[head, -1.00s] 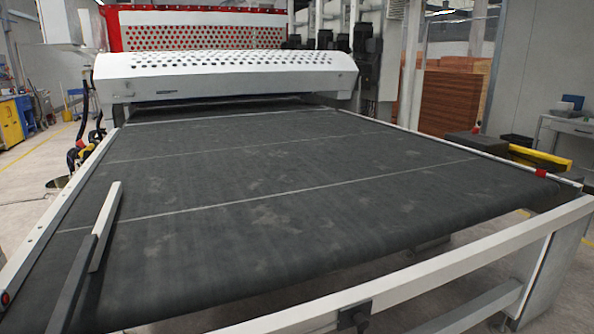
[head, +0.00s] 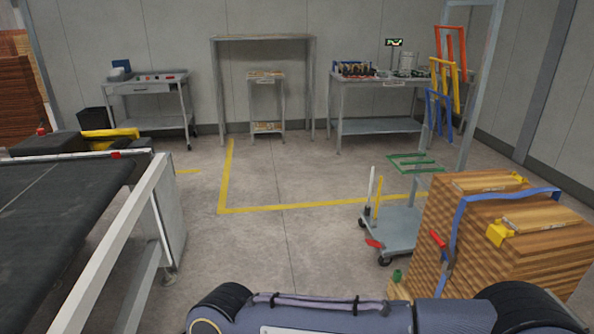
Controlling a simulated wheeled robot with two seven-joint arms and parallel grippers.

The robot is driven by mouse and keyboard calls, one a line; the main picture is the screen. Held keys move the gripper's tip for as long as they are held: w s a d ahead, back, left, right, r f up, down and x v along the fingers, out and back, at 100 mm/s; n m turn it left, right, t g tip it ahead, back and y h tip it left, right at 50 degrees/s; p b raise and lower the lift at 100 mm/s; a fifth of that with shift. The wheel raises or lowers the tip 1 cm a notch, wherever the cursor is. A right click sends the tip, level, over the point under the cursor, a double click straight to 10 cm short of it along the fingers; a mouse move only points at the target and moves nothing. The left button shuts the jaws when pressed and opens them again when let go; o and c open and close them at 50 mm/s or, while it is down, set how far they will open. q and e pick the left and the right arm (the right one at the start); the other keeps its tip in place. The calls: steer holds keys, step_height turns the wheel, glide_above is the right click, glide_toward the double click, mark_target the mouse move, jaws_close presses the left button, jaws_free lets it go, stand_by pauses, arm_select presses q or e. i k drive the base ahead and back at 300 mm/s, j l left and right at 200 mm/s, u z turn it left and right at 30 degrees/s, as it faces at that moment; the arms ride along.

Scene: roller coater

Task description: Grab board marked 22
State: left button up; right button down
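A tall stack of wooden boards (head: 510,256) stands at the right of the head view, with a blue strap (head: 508,193) over its top and down its near-left edge. Loose light-brown boards lie on top: one at the back (head: 492,183) and one nearer (head: 548,214). I cannot read a number 22 on any board. Neither of my grippers is in view; only part of my own arm or body shows along the bottom edge.
The dark conveyor belt (head: 60,205) with its white frame rail (head: 118,250) is at left. A grey cart (head: 400,232) stands left of the stack. Workbenches (head: 378,108) line the back wall. The floor (head: 270,240) between conveyor and cart is clear, with yellow lines.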

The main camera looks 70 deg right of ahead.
mark_target(536, 220)
steer(key=z, duration=2.25)
steer(key=i+l+z, duration=0.2)
steer(key=l+z, duration=0.15)
steer(key=z, duration=0.15)
steer(key=i+l+z, duration=0.2)
steer(key=z, duration=0.25)
steer(key=i+l+z, duration=0.3)
steer(key=z, duration=0.2)
steer(key=i+j, duration=0.2)
steer(key=i, duration=0.25)
steer(key=i+j+u, duration=0.1)
steer(key=i, duration=0.4)
steer(key=i+j, duration=0.3)
steer(key=i, duration=0.15)
steer(key=u, duration=0.05)
